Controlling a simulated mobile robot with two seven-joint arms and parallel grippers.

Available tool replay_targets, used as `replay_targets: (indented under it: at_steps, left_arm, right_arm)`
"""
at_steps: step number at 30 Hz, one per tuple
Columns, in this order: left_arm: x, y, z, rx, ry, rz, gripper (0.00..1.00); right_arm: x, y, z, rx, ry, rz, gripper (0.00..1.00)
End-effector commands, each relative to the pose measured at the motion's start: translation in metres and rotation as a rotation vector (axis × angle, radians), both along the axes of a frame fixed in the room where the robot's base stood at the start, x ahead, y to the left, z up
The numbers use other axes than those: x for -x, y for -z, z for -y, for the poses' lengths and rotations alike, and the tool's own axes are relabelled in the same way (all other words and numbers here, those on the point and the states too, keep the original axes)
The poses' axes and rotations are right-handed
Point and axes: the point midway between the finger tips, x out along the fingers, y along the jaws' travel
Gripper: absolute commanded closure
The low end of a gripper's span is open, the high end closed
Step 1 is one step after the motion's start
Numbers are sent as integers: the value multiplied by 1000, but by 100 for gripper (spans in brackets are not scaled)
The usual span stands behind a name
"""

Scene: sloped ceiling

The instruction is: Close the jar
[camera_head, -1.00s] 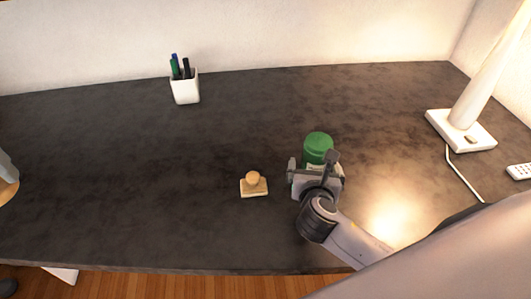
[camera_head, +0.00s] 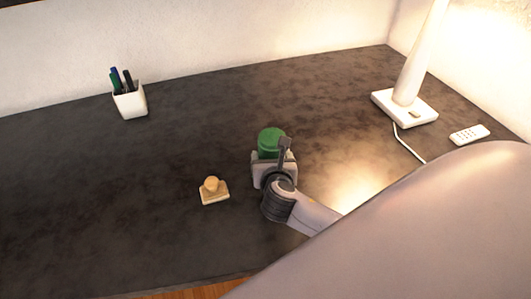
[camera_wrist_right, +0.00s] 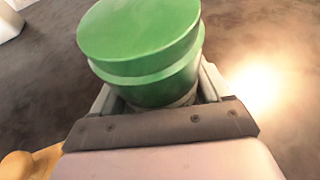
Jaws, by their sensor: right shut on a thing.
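A green, round-topped jar (camera_head: 270,139) stands on the dark desk right of the picture's middle. In the right wrist view the jar (camera_wrist_right: 145,45) shows a smooth green top with a slightly narrower green band below it. My right gripper (camera_head: 273,163) is shut on the jar from the near side, one finger on each side of it. The jar's lower part is hidden by the gripper. I cannot tell whether the green top is a separate lid. A small pale wooden piece with a round knob (camera_head: 211,186) lies on the desk left of the gripper. My left gripper is not in view.
A white pen cup (camera_head: 131,102) with several pens stands at the back left. A white lamp (camera_head: 405,104) with a cord and a white remote (camera_head: 470,134) are at the right.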

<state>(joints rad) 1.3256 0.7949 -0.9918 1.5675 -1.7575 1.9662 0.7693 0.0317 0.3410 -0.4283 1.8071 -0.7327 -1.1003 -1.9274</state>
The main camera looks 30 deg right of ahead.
Motion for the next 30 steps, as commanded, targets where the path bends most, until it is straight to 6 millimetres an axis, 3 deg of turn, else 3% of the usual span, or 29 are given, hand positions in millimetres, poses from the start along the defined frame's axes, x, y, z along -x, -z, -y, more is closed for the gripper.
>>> replay_targets:
  at_steps: [8, 14, 24, 30]
  left_arm:
    - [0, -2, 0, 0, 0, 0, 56]
    - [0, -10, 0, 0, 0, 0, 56]
    - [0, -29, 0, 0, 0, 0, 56]
    - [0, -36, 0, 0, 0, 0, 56]
  right_arm:
    - [-1, -8, 0, 0, 0, 5, 62]
    - [-1, -35, 0, 0, -1, 7, 62]
    - [-1, -132, 0, 0, -1, 12, 62]
    - [-1, -176, 0, 0, -1, 8, 62]
